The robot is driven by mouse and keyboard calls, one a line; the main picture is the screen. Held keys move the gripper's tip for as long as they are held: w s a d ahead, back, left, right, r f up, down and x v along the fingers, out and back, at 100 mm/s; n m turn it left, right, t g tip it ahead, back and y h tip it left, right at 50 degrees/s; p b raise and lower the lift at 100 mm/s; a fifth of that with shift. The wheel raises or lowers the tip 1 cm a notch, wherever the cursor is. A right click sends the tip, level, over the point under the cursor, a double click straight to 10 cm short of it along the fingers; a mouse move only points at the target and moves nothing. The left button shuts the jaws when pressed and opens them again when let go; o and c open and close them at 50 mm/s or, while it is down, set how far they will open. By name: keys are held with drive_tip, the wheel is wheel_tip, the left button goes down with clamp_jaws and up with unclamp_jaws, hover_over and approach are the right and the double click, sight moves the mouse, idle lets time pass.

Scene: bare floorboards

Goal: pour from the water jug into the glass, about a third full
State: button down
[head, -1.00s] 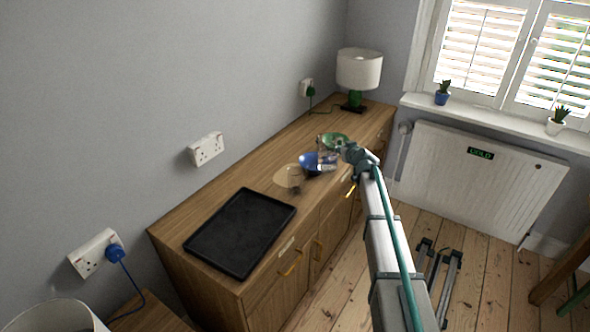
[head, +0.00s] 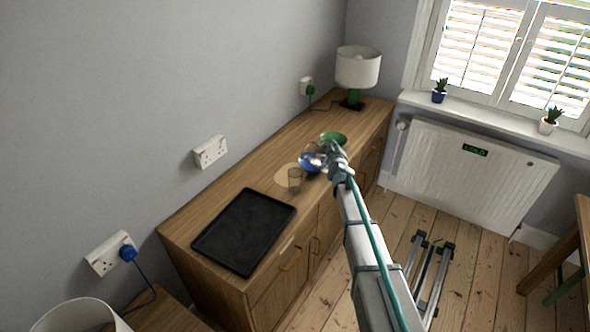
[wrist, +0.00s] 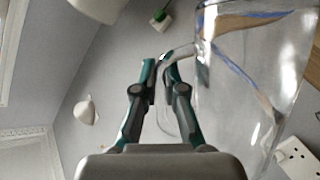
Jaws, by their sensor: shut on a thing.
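The clear water jug (wrist: 250,90) fills the right of the wrist view. My gripper (wrist: 158,72) is shut on its handle. In the head view, the jug (head: 314,149) is small and partly behind my gripper (head: 333,150), held above the blue bowl; it seems to lean left, but its tilt is hard to judge. The glass (head: 295,179) stands upright on the sideboard, left of and nearer than the jug, apart from it. The glass looks empty, though it is small. The water level in the jug cannot be made out, and no stream shows.
On the sideboard (head: 212,208), a blue bowl (head: 308,166) stands close behind the glass, a green bowl (head: 335,137) farther back, and a lamp (head: 358,70) at the far end. A round tan mat (head: 282,176) lies by the glass. A black tray (head: 243,230) occupies the near part.

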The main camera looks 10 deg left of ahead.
sight(324, 141)
drive_tip(key=shift+s+a+r+n+t+h+b, duration=0.15)
drive_tip(key=shift+a+n+t+b, duration=0.1)
drive_tip(key=shift+n+b, duration=0.2)
drive_tip(key=shift+s+a+r+n+t+h+b, duration=0.15)
drive_tip(key=shift+n+t+b, duration=0.1)
drive_tip(key=shift+n+b, duration=0.2)
drive_tip(key=shift+s+a+r+n+t+b, duration=0.25)
drive_tip(key=shift+a+n+t+b, duration=0.2)
drive_tip(key=shift+n+b, duration=0.75)
drive_tip(key=shift+s+a+r+n+t+b, duration=0.15)
drive_tip(key=shift+a+r+n+t+b, duration=0.1)
drive_tip(key=shift+r+b, duration=0.3)
drive_tip(key=shift+s+a+r+n+t+b, duration=0.15)
drive_tip(key=shift+a+r+b, duration=0.15)
drive_tip(key=shift+b, duration=0.45)
idle(1.0)
drive_tip(key=shift+s+a+r+n+p, duration=0.1)
drive_tip(key=shift+a+r+n+p, duration=0.2)
idle(0.8)
